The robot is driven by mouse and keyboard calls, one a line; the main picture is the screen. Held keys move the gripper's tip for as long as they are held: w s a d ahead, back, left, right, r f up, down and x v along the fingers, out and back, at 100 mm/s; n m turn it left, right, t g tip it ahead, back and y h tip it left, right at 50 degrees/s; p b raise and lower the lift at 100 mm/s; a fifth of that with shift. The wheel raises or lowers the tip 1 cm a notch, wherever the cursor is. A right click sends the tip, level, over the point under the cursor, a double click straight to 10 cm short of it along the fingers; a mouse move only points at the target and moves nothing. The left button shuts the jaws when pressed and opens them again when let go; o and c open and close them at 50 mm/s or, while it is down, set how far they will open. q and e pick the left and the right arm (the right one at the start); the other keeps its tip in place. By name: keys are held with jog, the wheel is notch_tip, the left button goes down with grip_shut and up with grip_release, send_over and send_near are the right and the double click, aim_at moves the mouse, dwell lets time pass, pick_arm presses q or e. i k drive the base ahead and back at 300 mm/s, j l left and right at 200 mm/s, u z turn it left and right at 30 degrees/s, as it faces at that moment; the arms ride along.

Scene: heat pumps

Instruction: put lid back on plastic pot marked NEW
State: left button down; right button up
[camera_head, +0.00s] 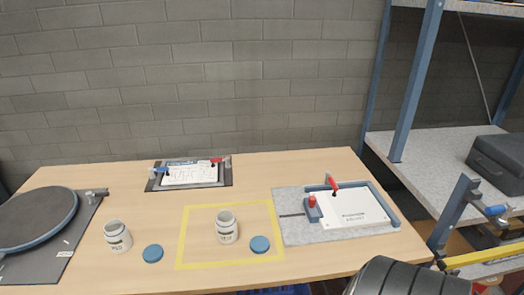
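Two open white plastic pots stand upright on the wooden table. One pot (227,229) is inside a yellow taped rectangle (181,240); the other pot (117,237) stands to its left, outside the tape. Both have dark lettering, too small to read surely, so I cannot tell for certain which is marked NEW. A blue lid (260,244) lies flat inside the tape, right of the taped-in pot and apart from it. A second blue lid (153,253) lies flat outside the tape, right of the left pot. Neither of my grippers is in view.
A round dark disc (38,222) on a plate is at the left edge. A clamped clipboard (190,172) lies at the back. A grey board (295,228) with a clamped white sheet is at right. Shelving (440,148) holds a dark case (499,161). The taped area's back left is clear.

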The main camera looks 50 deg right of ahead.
aim_at(226, 227)
jog(key=z, duration=1.25)
